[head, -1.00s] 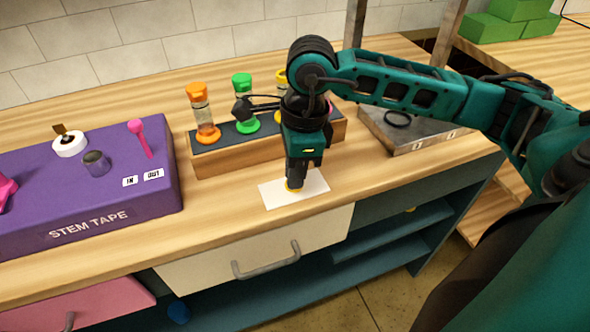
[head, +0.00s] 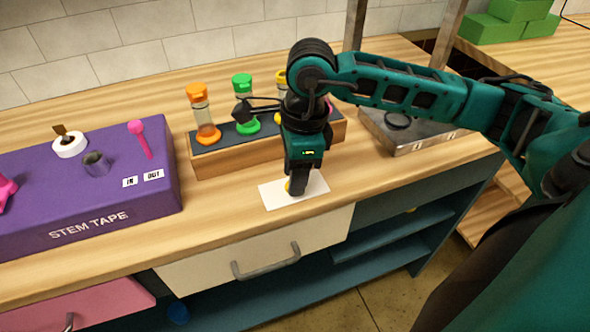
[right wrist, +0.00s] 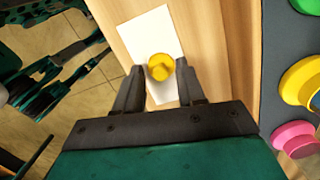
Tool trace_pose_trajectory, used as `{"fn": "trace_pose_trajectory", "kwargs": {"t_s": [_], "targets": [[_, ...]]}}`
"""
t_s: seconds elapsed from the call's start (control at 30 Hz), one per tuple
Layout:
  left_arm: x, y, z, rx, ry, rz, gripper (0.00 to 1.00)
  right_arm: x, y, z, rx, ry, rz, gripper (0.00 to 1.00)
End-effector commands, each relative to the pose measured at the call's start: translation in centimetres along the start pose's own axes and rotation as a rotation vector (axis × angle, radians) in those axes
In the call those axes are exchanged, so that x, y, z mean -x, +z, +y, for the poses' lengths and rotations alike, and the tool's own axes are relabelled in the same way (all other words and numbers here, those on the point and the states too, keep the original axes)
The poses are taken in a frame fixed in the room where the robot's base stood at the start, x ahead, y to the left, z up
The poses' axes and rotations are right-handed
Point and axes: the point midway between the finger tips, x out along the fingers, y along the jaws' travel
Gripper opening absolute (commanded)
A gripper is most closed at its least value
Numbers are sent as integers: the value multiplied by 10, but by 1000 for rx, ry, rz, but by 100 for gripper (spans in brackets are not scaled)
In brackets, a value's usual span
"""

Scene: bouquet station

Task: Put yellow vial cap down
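The yellow vial cap (head: 288,186) rests on a white card (head: 315,188) near the front of the counter. It also shows in the right wrist view (right wrist: 160,67), over the card and between my fingertips. My right gripper (head: 297,190) points down at the card. In the right wrist view its fingers (right wrist: 160,72) stand apart with gaps on both sides of the cap. The yellow vial (head: 280,78) in the rack is mostly hidden behind my right arm.
The wooden vial rack (head: 235,157) stands just behind the card, with orange (head: 202,112) and green (head: 243,90) vials. A purple stem tape box (head: 90,215) is at left. A metal tray (head: 425,138) is at right. Bare counter surrounds the card.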

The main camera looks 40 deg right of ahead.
Motion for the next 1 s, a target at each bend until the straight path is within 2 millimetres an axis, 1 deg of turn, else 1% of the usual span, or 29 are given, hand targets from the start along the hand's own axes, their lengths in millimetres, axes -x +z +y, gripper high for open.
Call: {"fn": "trace_pose_trajectory", "kwargs": {"t_s": [0.17,0.2,0.4,0.5,0.6,0.7,1.0], "targets": [[2,-2,0,0,0,0,43,31,1,-1,1,-5,-3,39],[2,-2,0,0,0,-1,43,41,1,-1,1,-6,-4,39],[4,-2,0,1,1,-4,43,84,1,-1,0,-4,-2,39],[5,-3,0,1,1,-6,43,101,1,-1,0,-4,-3,39],[6,-3,0,1,1,-6,43,112,0,0,0,-2,-1,39],[6,-3,0,1,1,-6,43,118,0,0,0,-1,-1,39],[6,-3,1,1,1,-7,43,120,0,0,0,0,0,39]]}}
